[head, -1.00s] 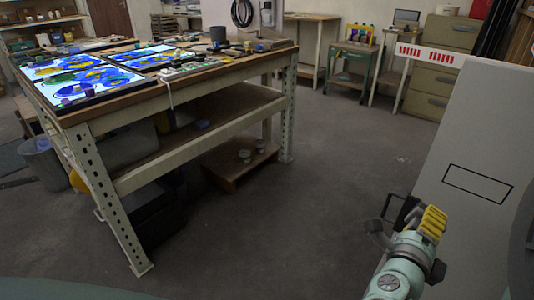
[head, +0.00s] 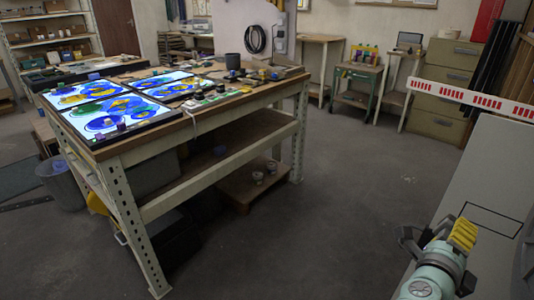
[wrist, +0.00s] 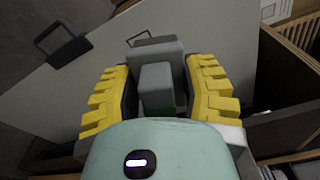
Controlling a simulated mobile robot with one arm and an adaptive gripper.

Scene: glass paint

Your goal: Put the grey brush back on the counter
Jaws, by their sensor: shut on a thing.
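My gripper (head: 440,235) is at the lower right of the head view, with yellow ribbed finger pads. In the wrist view, my gripper (wrist: 158,95) is shut on a grey blocky thing, which I take to be the grey brush (wrist: 155,80). Its shape is only partly visible between the pads, and I cannot make it out in the head view. The workbench (head: 190,143), a counter-like surface, stands at the left, apart from my gripper. Lit glass panels with blue and yellow paint (head: 110,115) lie on it.
A pale panel (head: 445,200) with a black outlined rectangle lies close by my gripper. A red-and-white striped bar (head: 470,97) is above it. Small tables (head: 358,70) and a drawer cabinet (head: 443,75) stand at the back. The floor (head: 340,200) between bench and gripper is clear.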

